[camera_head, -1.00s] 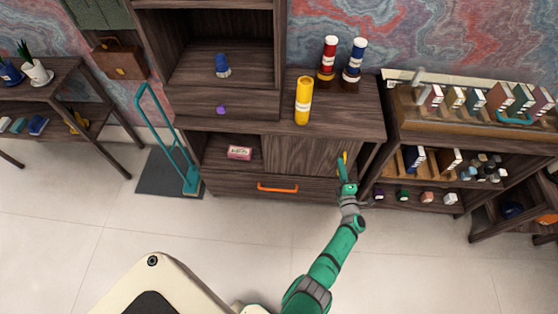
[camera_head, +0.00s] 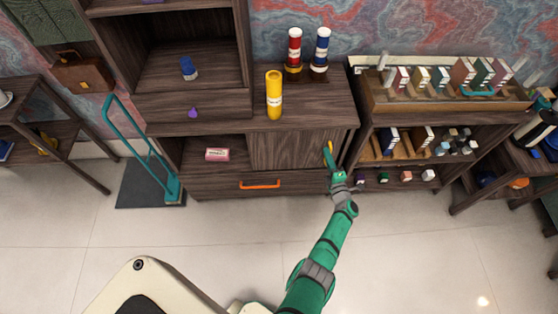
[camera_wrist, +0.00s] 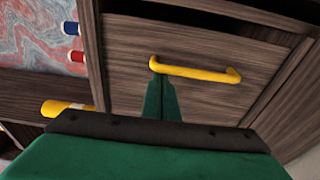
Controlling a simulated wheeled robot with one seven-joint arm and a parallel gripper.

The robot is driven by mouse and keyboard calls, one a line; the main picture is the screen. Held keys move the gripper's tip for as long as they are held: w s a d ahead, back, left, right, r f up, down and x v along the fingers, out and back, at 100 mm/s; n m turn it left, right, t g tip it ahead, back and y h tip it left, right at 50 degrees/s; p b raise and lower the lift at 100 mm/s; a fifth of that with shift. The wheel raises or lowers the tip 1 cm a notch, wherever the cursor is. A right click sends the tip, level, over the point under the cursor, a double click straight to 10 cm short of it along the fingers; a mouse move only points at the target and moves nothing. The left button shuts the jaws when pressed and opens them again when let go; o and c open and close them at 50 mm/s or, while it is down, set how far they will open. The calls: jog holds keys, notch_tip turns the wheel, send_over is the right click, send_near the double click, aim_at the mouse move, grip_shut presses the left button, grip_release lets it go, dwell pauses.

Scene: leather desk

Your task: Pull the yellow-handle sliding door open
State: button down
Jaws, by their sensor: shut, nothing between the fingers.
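The wooden sliding door (camera_head: 288,150) fills the right part of the low cabinet's upper bay, with an open compartment to its left. Its yellow handle (camera_head: 328,154) is near the door's right edge. In the wrist view the handle (camera_wrist: 205,73) is a bar across the door panel (camera_wrist: 200,45). My gripper (camera_head: 332,169) is at the handle's lower end. In the wrist view its closed green fingers (camera_wrist: 160,92) reach one end of the bar, with nothing between them. I cannot tell whether the fingertips touch the handle.
A pink box (camera_head: 217,154) lies in the open compartment. A drawer with an orange handle (camera_head: 260,184) is below. A yellow bottle (camera_head: 274,97) stands on the cabinet top. A shelf of books and small jars (camera_head: 420,140) is close on the right. Floor in front is clear.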

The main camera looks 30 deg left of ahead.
jog(key=shift+s+a, duration=0.1)
jog(key=shift+a, duration=0.3)
jog(key=s+d, duration=0.4)
jog(key=s, duration=0.4)
jog(key=shift+s+d, duration=0.2)
jog(key=shift+s, duration=0.1)
jog(key=shift+s, duration=0.1)
